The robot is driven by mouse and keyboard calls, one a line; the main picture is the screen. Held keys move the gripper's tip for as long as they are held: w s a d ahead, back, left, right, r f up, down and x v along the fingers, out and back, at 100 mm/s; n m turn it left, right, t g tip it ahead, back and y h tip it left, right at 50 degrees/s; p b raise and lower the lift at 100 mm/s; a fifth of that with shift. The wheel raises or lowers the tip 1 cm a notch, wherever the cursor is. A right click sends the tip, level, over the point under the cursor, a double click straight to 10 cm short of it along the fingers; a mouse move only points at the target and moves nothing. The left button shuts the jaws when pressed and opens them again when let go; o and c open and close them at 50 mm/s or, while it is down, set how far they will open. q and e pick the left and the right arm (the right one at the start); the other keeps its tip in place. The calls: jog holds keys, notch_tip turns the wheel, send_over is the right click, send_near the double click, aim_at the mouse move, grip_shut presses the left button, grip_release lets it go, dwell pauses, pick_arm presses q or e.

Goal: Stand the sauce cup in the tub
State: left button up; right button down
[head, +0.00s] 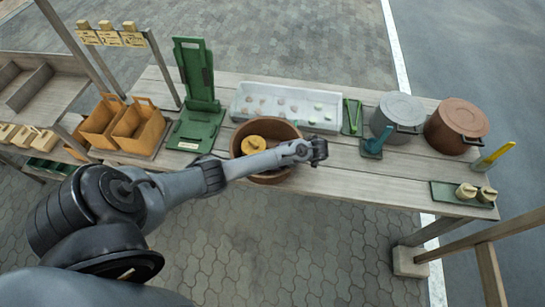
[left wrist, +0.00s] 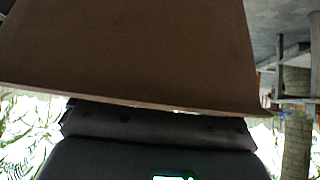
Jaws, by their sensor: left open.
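The round brown tub (head: 237,139) stands near the front edge of the wooden table. A yellow round piece with a small raised middle (head: 254,144) sits inside it; I cannot tell whether this is the sauce cup. My left arm reaches across the tub and hides part of its right side and front. My left gripper (head: 318,152) is open, at the tub's right rim, with nothing seen between its fingers. In the left wrist view a plain brown surface (left wrist: 130,50), probably the tub, fills the upper part, very close. My right gripper is not in view.
Behind the tub is a white tray (head: 236,101) with small pieces. A grey pot (head: 398,113) and a brown pot (head: 457,125) stand to the right. A green tray (head: 443,194) holds two small beige pots (head: 466,190). A green stand (head: 196,85) is left. Bare planks lie right of my gripper.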

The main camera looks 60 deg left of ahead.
pick_arm(q)
jog(key=shift+p+v, duration=2)
jog(key=shift+v, duration=2.6)
jog(key=shift+a, duration=0.1)
